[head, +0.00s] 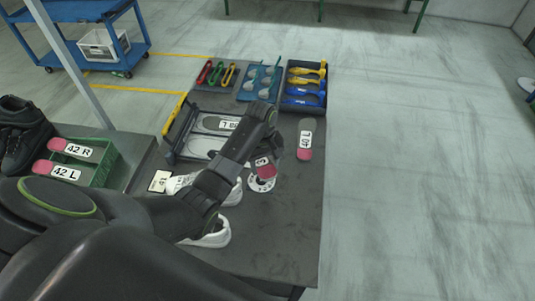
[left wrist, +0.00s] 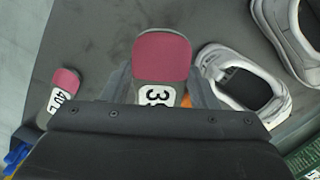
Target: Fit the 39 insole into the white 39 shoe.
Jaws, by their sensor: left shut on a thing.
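My left gripper (head: 262,158) is shut on an insole (head: 266,172) with a pink end, held over the dark table. In the left wrist view the same insole (left wrist: 161,58) sits between the two fingers, with its pink end outward. Its white label shows a 3; the rest is hidden by the gripper. White shoes stand on the table: one shows below my arm (head: 212,236) and another (head: 232,194) is partly covered by it. In the left wrist view two white shoes (left wrist: 243,78) (left wrist: 290,38) lie to the right of the insole, apart from it. My right gripper is not in view.
A second insole, labelled 40 L (head: 305,140), lies at the table's right. Tool trays (head: 290,104) fill the back. A green crate (head: 112,165) with 42 insoles stands left. The front right tabletop is clear.

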